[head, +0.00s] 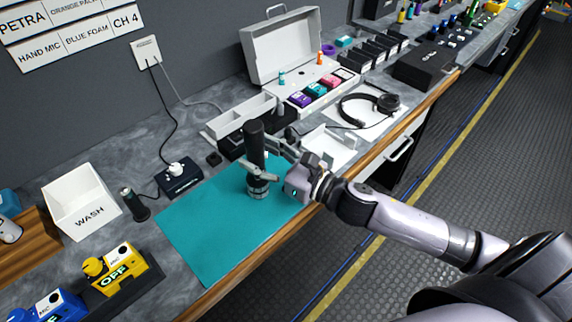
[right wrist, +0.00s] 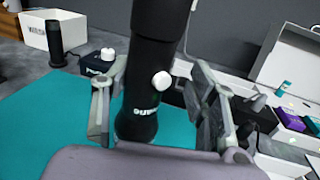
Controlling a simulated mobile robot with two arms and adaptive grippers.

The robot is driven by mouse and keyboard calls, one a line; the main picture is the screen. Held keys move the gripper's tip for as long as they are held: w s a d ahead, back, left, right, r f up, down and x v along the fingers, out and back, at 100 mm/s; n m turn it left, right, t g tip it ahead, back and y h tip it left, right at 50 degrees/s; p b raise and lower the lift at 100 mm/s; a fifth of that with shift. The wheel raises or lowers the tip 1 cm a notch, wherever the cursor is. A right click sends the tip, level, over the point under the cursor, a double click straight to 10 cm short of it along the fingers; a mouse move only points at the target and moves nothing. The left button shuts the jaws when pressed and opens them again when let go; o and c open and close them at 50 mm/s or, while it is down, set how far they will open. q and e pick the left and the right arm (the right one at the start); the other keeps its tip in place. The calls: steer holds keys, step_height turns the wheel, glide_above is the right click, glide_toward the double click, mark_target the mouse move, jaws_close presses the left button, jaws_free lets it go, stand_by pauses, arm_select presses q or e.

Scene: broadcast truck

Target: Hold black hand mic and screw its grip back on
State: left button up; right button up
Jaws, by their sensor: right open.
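The black hand mic (head: 254,141) stands upright on the teal mat (head: 215,240). Its lower part looks grey and banded. In the right wrist view the dark body (right wrist: 156,35) shows a white button and pale lettering. My right gripper (head: 266,162) is open, with one finger on each side of the body; whether the fingers touch it I cannot tell. A short dark cylinder (head: 133,204), possibly the loose grip, stands on the counter left of the mat; it also shows in the right wrist view (right wrist: 55,43). My left gripper is out of view.
A white WASH bin (head: 84,206) and a black box with a white top piece (head: 179,180) stand left of the mat. Yellow (head: 118,272) and blue units are at the front left. An open case (head: 283,50) and headphones (head: 370,106) lie behind. The mat's front is clear.

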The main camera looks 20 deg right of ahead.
steer(key=v, duration=1.1)
